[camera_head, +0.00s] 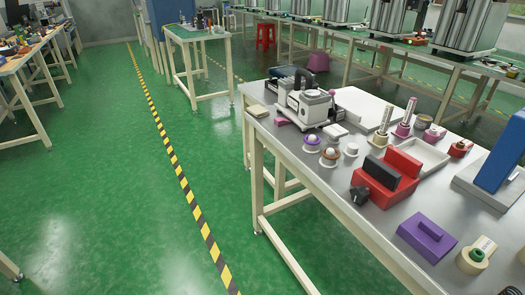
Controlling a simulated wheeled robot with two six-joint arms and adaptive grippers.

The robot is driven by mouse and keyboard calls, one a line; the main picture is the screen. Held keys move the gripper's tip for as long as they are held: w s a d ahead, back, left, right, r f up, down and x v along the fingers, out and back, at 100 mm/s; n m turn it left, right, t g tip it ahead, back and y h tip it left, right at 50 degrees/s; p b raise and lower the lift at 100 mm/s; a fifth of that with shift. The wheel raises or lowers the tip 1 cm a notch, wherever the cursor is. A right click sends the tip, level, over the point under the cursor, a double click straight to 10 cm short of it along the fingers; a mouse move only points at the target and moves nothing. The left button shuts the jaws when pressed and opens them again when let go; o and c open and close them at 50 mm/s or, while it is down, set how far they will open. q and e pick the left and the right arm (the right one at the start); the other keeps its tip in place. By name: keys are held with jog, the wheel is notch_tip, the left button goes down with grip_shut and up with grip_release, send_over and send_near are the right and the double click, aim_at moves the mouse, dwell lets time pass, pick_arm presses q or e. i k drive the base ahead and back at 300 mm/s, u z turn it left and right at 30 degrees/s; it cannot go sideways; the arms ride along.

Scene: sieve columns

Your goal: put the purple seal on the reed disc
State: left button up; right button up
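Neither of my grippers shows in the head view. Several small round parts stand on the grey table, too small to name surely as the purple seal or the reed disc. A pale upright column (409,110) stands on a purple base (402,130). I cannot tell which part is the reed disc.
A white machine (306,103) stands at the table's far left end. A red block with a black bar (387,178), a purple handled block (427,237), a tape roll (474,257) and a pale tray (423,153) occupy the table. Green floor (110,190) left of it is open.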

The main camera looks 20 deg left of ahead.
aim_at(313, 93)
jog(key=u, duration=0.75)
jog(key=k, duration=1)
jog(key=u, duration=0.85)
jog(key=i, duration=1.6)
jog(key=z, duration=0.35)
jog(key=i, duration=1.1)
jog(key=z, duration=1.15)
jog(key=i, duration=0.8)
jog(key=z, duration=1)
